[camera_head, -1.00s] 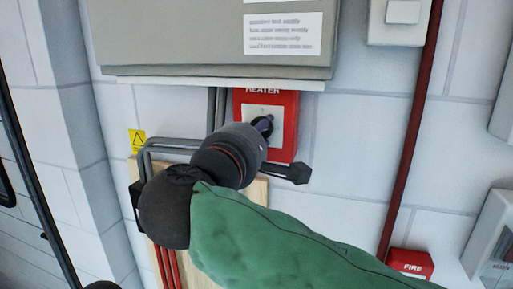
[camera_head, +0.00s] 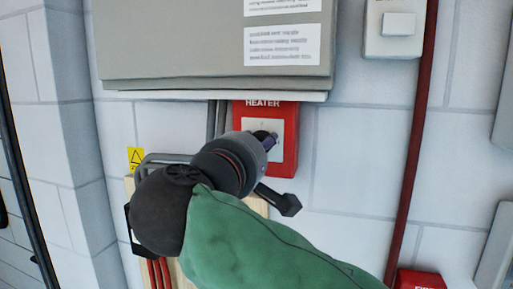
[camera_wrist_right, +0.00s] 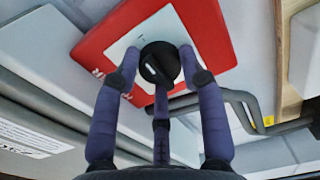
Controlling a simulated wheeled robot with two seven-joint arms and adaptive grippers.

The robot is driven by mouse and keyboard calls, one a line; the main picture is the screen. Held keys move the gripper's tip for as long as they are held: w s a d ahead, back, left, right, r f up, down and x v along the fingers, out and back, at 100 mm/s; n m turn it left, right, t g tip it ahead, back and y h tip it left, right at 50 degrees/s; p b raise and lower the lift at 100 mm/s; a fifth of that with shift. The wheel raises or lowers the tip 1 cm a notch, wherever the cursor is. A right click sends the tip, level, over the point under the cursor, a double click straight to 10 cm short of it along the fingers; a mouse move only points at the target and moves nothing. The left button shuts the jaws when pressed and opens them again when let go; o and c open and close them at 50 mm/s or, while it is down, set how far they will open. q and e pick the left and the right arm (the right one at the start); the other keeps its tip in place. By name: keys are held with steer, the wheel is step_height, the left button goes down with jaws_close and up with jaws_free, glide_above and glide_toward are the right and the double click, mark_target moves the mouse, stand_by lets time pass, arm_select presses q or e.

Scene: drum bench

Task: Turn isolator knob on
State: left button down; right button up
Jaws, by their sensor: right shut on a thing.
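The isolator is a red box labelled HEATER (camera_head: 288,160) with a pale plate, on the wall just below a grey cabinet. Its black round knob (camera_wrist_right: 159,63) shows in the right wrist view, with a raised ridge lying diagonally across its face. In the head view the fingers and wrist hide most of the knob. My left gripper is not in view.
The grey cabinet (camera_head: 215,50) overhangs the box closely. Grey conduit (camera_head: 165,158) and a wooden board (camera_head: 257,206) lie behind my right arm. A dark red pipe (camera_head: 415,150) runs down the wall to the right. The wall between box and pipe is clear.

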steer(key=o, duration=1.2)
steer(key=shift+w, duration=0.1)
steer(key=shift+c, duration=0.2)
steer(key=v, duration=1.2)
